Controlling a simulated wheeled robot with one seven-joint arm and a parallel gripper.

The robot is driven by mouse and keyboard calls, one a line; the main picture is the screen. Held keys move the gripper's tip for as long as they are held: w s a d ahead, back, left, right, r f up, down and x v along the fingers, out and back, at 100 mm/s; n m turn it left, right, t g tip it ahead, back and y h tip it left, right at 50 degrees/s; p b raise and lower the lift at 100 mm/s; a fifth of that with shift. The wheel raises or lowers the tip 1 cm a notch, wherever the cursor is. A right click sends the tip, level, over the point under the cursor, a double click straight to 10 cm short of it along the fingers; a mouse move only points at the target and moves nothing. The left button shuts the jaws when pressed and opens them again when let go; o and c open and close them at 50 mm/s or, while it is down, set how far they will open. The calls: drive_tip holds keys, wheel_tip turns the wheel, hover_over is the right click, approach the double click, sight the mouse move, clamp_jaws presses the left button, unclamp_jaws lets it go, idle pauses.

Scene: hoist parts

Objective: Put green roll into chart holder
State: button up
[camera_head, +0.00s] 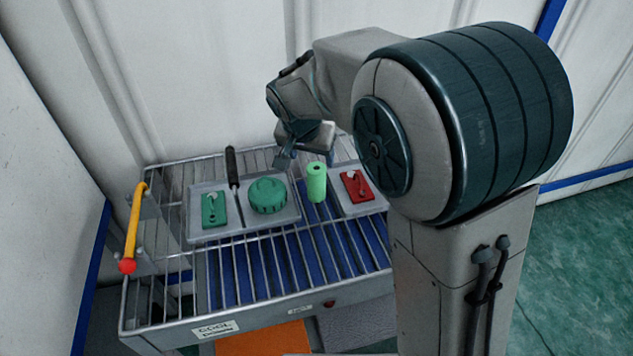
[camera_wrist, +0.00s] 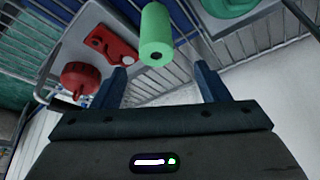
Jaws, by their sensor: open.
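The green roll (camera_head: 316,182) stands upright on the wire-topped cart, between two grey trays. In the wrist view the green roll (camera_wrist: 156,30) shows its end with a dark hole, just beyond the fingertips. My gripper (camera_head: 290,156) is open and empty, above the cart's back edge, behind and a little left of the roll. In the wrist view my gripper (camera_wrist: 160,73) has its two blue fingers apart, with the roll beyond the gap and not between them. I cannot clearly make out a chart holder; a wire-sided compartment (camera_head: 160,228) is at the cart's left end.
The left tray (camera_head: 237,224) holds a green plate (camera_head: 214,209), a green round cap (camera_head: 268,195) and a black-handled tool (camera_head: 231,166). A yellow lever (camera_head: 134,225) with a red ball stands left.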

sight(316, 169)
drive_tip(key=x, duration=0.4)
drive_tip(key=shift+f, duration=0.1)
drive_tip(key=shift+s+p+x, duration=0.15)
drive_tip(key=shift+p+x, duration=0.15)
drive_tip(key=shift+x, duration=1)
drive_tip(key=shift+s+p+x, duration=0.15)
drive_tip(key=shift+p+x, duration=0.1)
drive_tip(key=shift+x, duration=1.1)
drive_tip(key=shift+d, duration=0.15)
drive_tip(key=c, duration=1.1)
drive_tip(key=shift+c, duration=0.5)
